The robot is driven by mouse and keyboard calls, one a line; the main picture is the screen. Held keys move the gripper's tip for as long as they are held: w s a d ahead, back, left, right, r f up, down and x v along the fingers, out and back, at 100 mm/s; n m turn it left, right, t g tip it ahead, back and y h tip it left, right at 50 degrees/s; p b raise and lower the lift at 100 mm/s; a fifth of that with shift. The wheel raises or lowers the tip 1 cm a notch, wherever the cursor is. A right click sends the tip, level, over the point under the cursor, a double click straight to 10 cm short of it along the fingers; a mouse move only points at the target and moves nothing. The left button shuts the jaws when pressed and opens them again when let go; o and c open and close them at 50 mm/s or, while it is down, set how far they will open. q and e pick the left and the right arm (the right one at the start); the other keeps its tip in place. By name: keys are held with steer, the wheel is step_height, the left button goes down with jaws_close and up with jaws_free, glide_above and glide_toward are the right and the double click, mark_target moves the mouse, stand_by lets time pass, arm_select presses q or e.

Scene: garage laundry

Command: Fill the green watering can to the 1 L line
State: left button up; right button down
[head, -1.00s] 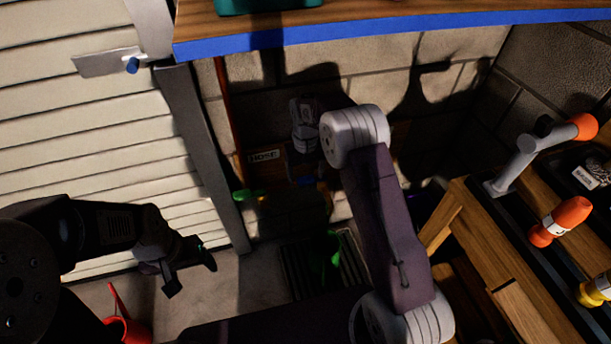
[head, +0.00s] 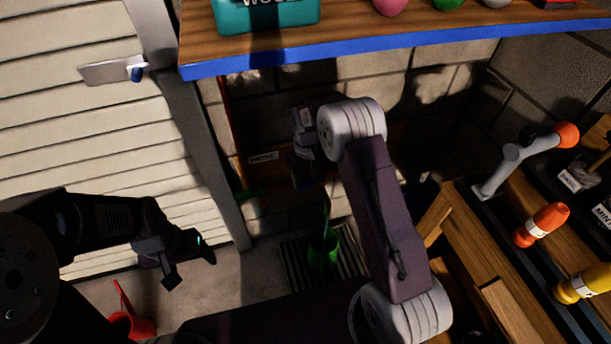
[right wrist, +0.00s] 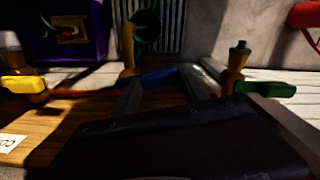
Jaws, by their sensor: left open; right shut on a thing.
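The green watering can (head: 322,250) stands on a dark slatted grate below the wall taps; its dark opening shows in the right wrist view (right wrist: 145,22). I cannot make out its 1 L line or any water level. My right gripper (head: 306,178) is at the taps on the wall, above the can. In the right wrist view, its fingers (right wrist: 162,86) are shut on a blue tap handle (right wrist: 158,77). A yellow handle (right wrist: 22,87) is to its left and a green handle (right wrist: 265,89) to its right. My left gripper (head: 189,267) is open and empty, left of the can.
A red can (head: 132,325) is on the floor at lower left. A blue-edged shelf (head: 400,47) overhangs the taps, with a teal box (head: 265,14) on it. A wooden bench with orange-handled (head: 545,222) and yellow tools is at right. A purple crate (right wrist: 62,38) is near the grate.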

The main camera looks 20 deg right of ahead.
steer(key=c, duration=0.6)
jaws_free()
steer(key=shift+o, duration=0.2)
step_height(320, 180, up, 8)
steer(key=p, duration=0.3)
steer(key=shift+r+p, duration=0.35)
steer(key=shift+r, duration=0.15)
